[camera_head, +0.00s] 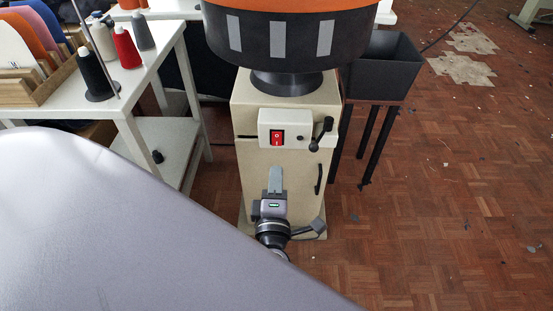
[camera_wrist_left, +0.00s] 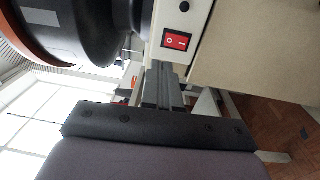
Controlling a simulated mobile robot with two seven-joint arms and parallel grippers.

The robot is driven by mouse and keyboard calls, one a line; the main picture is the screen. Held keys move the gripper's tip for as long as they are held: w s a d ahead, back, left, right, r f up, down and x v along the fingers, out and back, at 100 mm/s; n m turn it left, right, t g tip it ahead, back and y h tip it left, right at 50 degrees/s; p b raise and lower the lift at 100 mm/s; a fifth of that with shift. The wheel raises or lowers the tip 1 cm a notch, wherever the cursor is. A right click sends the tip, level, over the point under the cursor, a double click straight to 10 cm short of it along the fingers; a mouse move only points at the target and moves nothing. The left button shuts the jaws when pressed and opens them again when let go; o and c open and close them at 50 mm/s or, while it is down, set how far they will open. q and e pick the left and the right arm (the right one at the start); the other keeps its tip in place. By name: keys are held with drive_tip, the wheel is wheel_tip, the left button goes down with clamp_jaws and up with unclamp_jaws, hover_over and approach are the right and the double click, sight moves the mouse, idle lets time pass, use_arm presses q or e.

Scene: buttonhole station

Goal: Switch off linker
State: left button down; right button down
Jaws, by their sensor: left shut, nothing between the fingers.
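The linker stands in the middle of the head view, a beige cabinet (camera_head: 250,185) under a round black drum (camera_head: 290,40) with an orange rim. A white switch box (camera_head: 264,127) on its front carries a red rocker switch (camera_head: 277,137). The switch also shows in the left wrist view (camera_wrist_left: 177,41), above and right of the fingertips; I cannot tell which side is pressed. My left gripper (camera_head: 275,172) is shut and empty, below the switch and apart from it in the head view. Its fingers also show in the left wrist view (camera_wrist_left: 160,78). My right gripper is out of view.
A black lever (camera_head: 321,133) sits just right of the switch box, with a black handle (camera_head: 318,179) below. A black bin (camera_head: 382,66) on legs stands at the right. A white table (camera_head: 150,68) with thread cones is at the left. The parquet floor at the right is open.

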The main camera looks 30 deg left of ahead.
use_arm(q)
drive_tip(key=shift+r+v, duration=0.2)
drive_tip(key=shift+v, duration=0.9)
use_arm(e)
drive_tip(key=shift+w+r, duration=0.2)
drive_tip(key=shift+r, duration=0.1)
use_arm(q)
drive_tip(key=shift+d, duration=0.1)
